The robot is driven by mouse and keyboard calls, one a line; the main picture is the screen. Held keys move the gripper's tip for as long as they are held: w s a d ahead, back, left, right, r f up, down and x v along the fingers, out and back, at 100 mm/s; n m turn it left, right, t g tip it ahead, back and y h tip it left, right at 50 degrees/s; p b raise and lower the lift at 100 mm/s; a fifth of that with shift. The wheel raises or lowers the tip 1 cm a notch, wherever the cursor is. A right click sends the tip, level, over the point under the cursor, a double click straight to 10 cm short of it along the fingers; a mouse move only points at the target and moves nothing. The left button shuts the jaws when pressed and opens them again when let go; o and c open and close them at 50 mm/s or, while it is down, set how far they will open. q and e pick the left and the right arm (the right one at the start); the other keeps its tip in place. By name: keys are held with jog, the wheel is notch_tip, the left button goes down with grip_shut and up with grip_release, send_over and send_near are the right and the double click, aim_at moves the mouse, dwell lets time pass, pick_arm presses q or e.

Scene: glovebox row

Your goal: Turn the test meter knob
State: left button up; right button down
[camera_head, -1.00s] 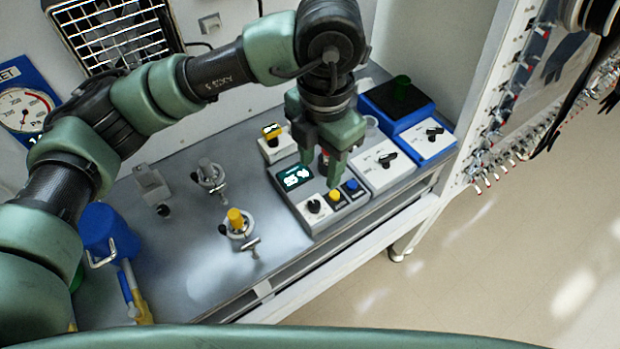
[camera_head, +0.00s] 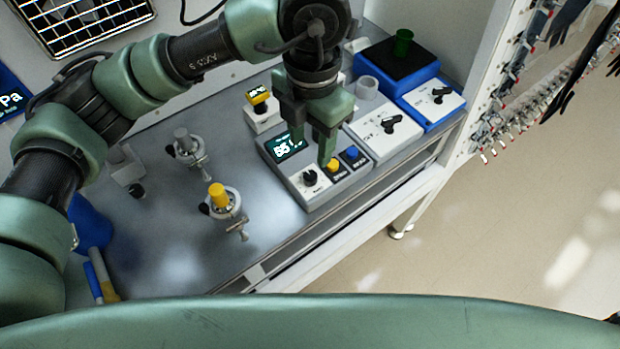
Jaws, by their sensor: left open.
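The test meter (camera_head: 313,194) is a light grey box with a lit dark green display (camera_head: 285,147), a black knob (camera_head: 310,178) with a white mark, a yellow button (camera_head: 333,166) and a blue button (camera_head: 352,153). My left gripper (camera_head: 310,150) is open and points down over the meter, between the display and the buttons. Its nearer finger ends close to the knob and yellow button; I cannot tell if it touches the meter. It hides part of the meter's top. My right gripper is out of view.
White and blue units with black knobs (camera_head: 388,124) (camera_head: 439,95) stand right of the meter. A small yellow-topped box (camera_head: 262,110) stands behind it. Metal fittings, one yellow-capped (camera_head: 218,195), stand to its left. A cable rack (camera_head: 520,70) is at right. Bare bench (camera_head: 170,250) lies front left.

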aim_at(310, 175)
pick_arm(q)
jog(key=shift+f, duration=0.7)
jog(key=shift+s+f, duration=0.1)
jog(key=shift+f, duration=0.35)
notch_tip(310, 175, down, 5)
jog(key=shift+f+p, duration=0.1)
jog(key=shift+p, duration=0.6)
jog(key=shift+f, duration=0.75)
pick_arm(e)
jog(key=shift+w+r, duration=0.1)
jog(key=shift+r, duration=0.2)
pick_arm(q)
grip_shut()
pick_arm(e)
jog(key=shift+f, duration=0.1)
